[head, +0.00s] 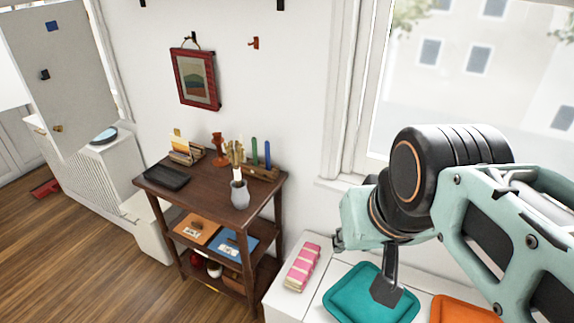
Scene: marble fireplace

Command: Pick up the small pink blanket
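A small folded pink blanket (302,267) with pale stripes lies on the left part of a white surface below the window. My gripper (387,288) is to the right of the blanket and apart from it. One dark finger points down in front of a teal cushion-like item (345,297). The other finger does not show clearly, so I cannot tell how far the gripper is open. No held object shows.
An orange item (460,310) lies right of the teal one. A dark wooden shelf cart (212,184) with a vase (240,194), candles and trays stands left of the white surface. The wall and window frame (345,100) are behind. Wooden floor (85,260) is open at left.

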